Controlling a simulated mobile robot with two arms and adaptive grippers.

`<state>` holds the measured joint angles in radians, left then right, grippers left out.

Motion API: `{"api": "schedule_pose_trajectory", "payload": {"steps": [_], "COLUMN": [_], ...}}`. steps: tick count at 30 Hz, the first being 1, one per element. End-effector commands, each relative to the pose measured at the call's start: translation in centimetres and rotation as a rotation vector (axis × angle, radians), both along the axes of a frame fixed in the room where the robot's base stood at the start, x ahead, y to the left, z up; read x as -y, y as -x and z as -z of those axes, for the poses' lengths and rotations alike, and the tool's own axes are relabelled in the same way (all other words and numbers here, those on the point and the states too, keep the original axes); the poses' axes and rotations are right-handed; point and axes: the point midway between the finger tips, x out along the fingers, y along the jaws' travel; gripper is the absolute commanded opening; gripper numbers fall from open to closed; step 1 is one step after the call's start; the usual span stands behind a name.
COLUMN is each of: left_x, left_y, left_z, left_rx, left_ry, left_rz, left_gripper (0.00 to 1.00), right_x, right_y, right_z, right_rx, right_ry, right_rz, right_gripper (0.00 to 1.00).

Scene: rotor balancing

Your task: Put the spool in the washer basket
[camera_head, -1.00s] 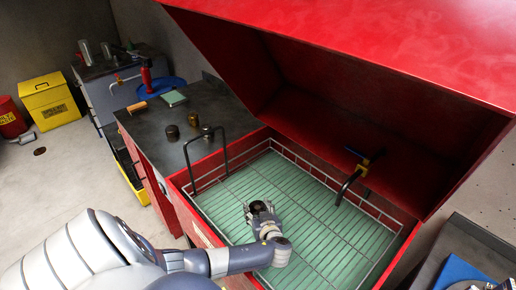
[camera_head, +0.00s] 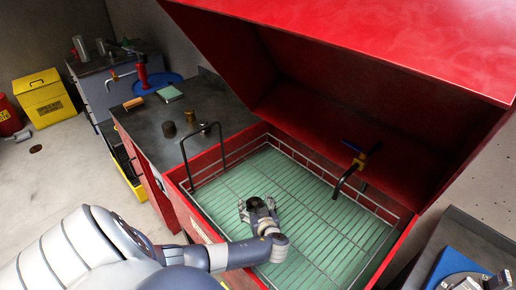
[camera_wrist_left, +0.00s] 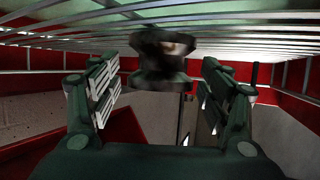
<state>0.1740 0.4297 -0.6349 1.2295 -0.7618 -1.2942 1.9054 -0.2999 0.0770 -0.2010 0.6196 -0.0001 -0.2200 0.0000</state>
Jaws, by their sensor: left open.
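The spool (camera_head: 255,203) is a small dark piece at my left gripper, inside the washer basket (camera_head: 323,218). In the left wrist view the spool (camera_wrist_left: 163,58) looks dark and blurred, between the fingers and against the basket wires. My left gripper (camera_head: 257,205) is open, with one finger on each side of the spool and visible gaps between. The left wrist view also shows the spread fingers (camera_wrist_left: 163,92). The basket is a wire grid over a pale green floor in the red washer (camera_head: 206,163). Whether the spool fully rests on the wires cannot be told. My right gripper is not in view.
The raised red lid (camera_head: 360,40) overhangs the basket. A faucet with a blue handle (camera_head: 352,172) juts in at the back, and a dark wire handle (camera_head: 183,160) stands at the left. Small metal parts (camera_head: 169,129) stand on the grey bench (camera_head: 150,125). The basket's right side is clear.

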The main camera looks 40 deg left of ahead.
Motion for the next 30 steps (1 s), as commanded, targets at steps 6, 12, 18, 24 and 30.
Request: {"api": "schedule_pose_trajectory", "payload": {"steps": [6,12,18,24,30], "left_x": [2.1,5.0,7.8,9.2,9.4], "left_y": [1.2,3.1,4.8,5.7,5.8], "left_z": [-0.9,-2.3,-3.6,-4.5,-4.7], "left_rx": [0.002,0.003,0.002,0.001,0.002], "left_ry": [0.003,0.005,0.003,0.000,-0.001], "left_rz": [0.003,0.000,0.000,0.000,-0.001], "left_gripper": [0.71,0.71,0.71,0.71,0.71], "right_x": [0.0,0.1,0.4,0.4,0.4], "right_y": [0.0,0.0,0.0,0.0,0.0], "right_z": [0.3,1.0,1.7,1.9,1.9], "right_rx": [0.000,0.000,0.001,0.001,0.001], "right_ry": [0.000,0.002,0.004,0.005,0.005], "right_rz": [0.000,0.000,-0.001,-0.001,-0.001], "right_gripper": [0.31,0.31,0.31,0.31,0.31]}}
